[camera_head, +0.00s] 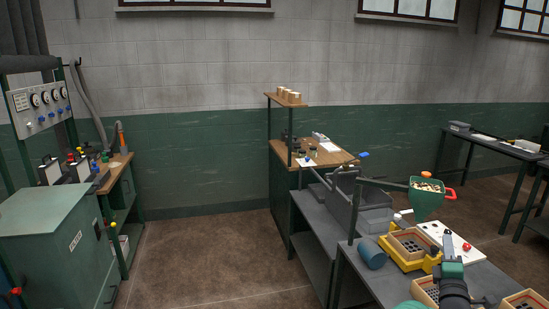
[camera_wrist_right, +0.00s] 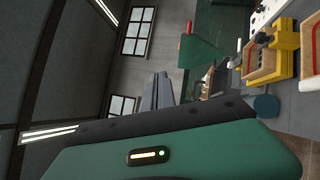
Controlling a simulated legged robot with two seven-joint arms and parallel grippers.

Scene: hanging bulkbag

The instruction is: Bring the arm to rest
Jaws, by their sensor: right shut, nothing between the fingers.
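My right arm comes up from the bottom right in the head view. Its gripper (camera_head: 449,241) is shut and empty, in front of the yellow fixture (camera_head: 385,246) and over the right-hand bench. Nothing hangs from the fingers. My left gripper is not in view.
Near my right gripper are a wooden tray (camera_head: 394,240), a green hopper (camera_head: 428,200), a blue cylinder (camera_head: 371,254) and a white board (camera_head: 462,244). A green cabinet (camera_head: 60,240) stands at the left. The floor (camera_head: 210,255) between is clear.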

